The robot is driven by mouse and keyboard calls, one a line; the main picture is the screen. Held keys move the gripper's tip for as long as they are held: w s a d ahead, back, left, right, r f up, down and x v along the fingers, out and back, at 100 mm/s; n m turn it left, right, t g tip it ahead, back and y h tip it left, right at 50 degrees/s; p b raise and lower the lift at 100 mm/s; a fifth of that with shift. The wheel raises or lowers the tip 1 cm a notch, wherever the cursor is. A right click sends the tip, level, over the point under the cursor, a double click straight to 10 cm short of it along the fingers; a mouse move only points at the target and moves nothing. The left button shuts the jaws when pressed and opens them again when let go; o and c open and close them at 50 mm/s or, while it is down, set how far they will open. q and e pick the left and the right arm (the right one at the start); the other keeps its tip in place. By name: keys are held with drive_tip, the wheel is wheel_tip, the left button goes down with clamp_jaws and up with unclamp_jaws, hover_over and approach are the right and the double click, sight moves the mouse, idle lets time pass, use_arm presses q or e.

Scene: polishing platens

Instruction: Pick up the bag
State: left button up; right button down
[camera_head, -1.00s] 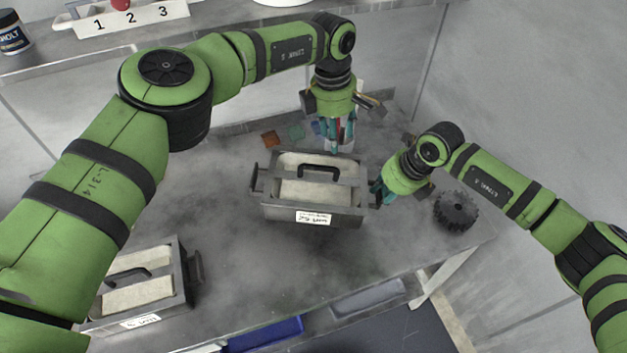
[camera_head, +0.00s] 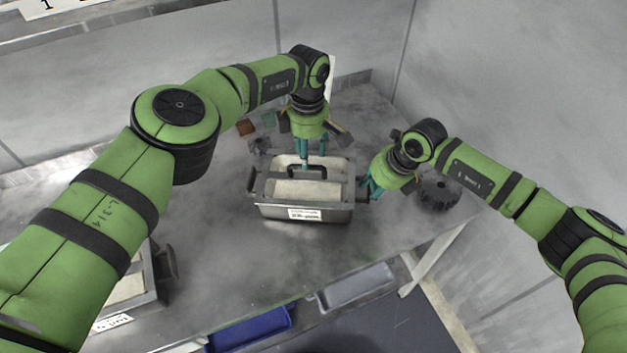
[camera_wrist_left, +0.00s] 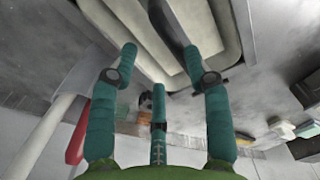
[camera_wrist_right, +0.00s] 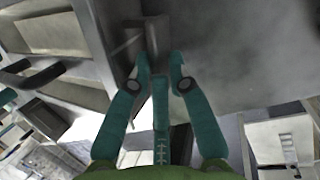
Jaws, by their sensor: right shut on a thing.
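I see no thing that is clearly a bag. A grey metal box (camera_head: 335,213) with a pale top, a dark handle (camera_head: 293,172) and a label stands mid-table. My left gripper (camera_head: 310,155) points down at the box's back edge. Its fingers are apart and empty in the left wrist view (camera_wrist_left: 160,58), near the box's pale surface (camera_wrist_left: 135,40). My right gripper (camera_head: 370,187) is at the box's right side. In the right wrist view (camera_wrist_right: 159,62) its fingers are shut on the box's side handle (camera_wrist_right: 153,32), partly hidden by the fingertips.
A second metal box (camera_head: 158,285) is at the lower left, partly behind my left arm. A dark toothed wheel (camera_head: 438,195) lies right of my right gripper. Small coloured blocks (camera_head: 246,127) lie behind the box. Blue (camera_head: 250,328) and grey (camera_head: 355,288) trays sit below the table front.

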use_arm(q)
drive_tip(key=shift+d+f+b, duration=0.15)
drive_tip(key=shift+d+f, duration=0.05)
drive_tip(key=shift+f, duration=0.35)
drive_tip(key=shift+d+f+b, duration=0.15)
drive_tip(key=shift+f, duration=0.4)
use_arm(e)
drive_tip(key=shift+w+d+f, duration=0.15)
drive_tip(key=shift+d+f, duration=0.1)
drive_tip(key=shift+f, duration=0.2)
use_arm(q)
drive_tip(key=shift+s, duration=0.1)
use_arm(e)
drive_tip(key=shift+r, duration=0.1)
use_arm(q)
drive_tip(key=shift+a, duration=0.3)
use_arm(e)
drive_tip(key=shift+a, duration=0.2)
use_arm(q)
clamp_jaws()
drive_tip(key=shift+r, duration=0.1)
use_arm(e)
drive_tip(key=shift+s, duration=0.2)
